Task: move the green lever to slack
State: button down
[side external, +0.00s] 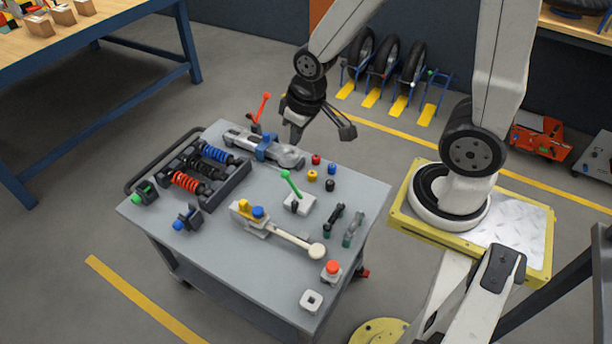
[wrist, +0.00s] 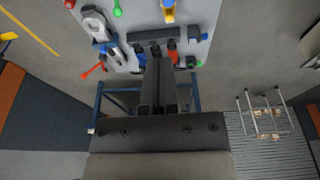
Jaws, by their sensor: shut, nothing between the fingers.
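The green lever (side external: 290,184) rises from a pale square base (side external: 299,204) on the grey cart top. It is tilted, its tip leaning to the upper left in the side view. A green knob (wrist: 117,11), probably the lever's tip, shows at the top edge of the wrist view. No slack marking can be read. My gripper (side external: 296,134) hangs above the cart's far edge, apart from the lever and higher than it. Its fingers (wrist: 158,84) are shut with nothing between them.
A red lever (side external: 263,108) stands at the far edge by a grey clamp with a blue band (side external: 266,147). A tray holds coloured springs (side external: 186,181). Several small knobs (side external: 330,170) lie right of the green lever. A yellow-and-blue-topped fixture with a long handle (side external: 285,235) lies in front.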

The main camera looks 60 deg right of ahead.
aim_at(293, 186)
jog(key=w+d+f, duration=0.3)
jog(key=w+f, duration=0.1)
jog(key=w, duration=0.2)
jog(key=w+d+f, duration=0.3)
jog(key=w, duration=0.3)
jog(key=w+d+f, duration=0.3)
jog(key=f, duration=0.3)
jog(key=w+d+f+m+g, duration=0.1)
jog(key=w+d+f, duration=0.2)
jog(key=f, duration=0.4)
jog(key=shift+w+d+f, duration=0.25)
jog(key=shift+d, duration=0.5)
notch_tip(293, 186, down, 9)
jog(key=s, duration=0.3)
dwell(0.4)
dwell(0.4)
jog(key=shift+s+r, duration=0.4)
jog(key=shift+s, duration=0.1)
dwell(0.7)
